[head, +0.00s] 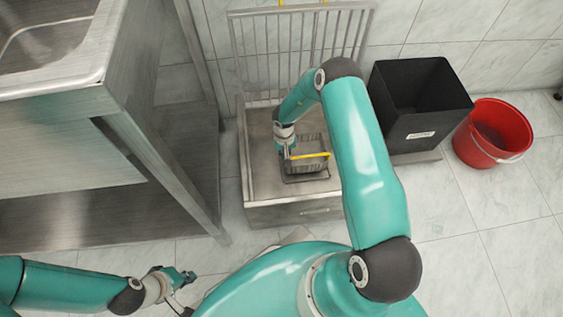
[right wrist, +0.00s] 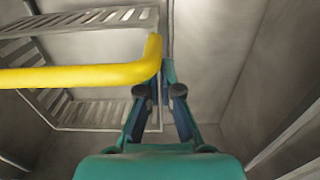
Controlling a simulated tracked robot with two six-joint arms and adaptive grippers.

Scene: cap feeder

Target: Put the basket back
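The basket (head: 305,168) is a small grey slotted frame inside the metal basin (head: 258,216), near its middle. Its yellow handle (head: 312,156) faces up. My right gripper (head: 284,150) reaches down into the basin at the left end of the handle. In the right wrist view, the handle (right wrist: 80,76) crosses from the left and its bent end lies at the fingertips (right wrist: 160,78). My left gripper (head: 188,280) is low at the left, away from the basin, and looks open and empty.
A barred panel (head: 268,72) with yellow pieces at its top stands upright behind the basin. A black bin (head: 405,125) and a red bucket (head: 482,142) stand to the right. A steel table (head: 60,140) fills the left. Floor at the lower right is clear.

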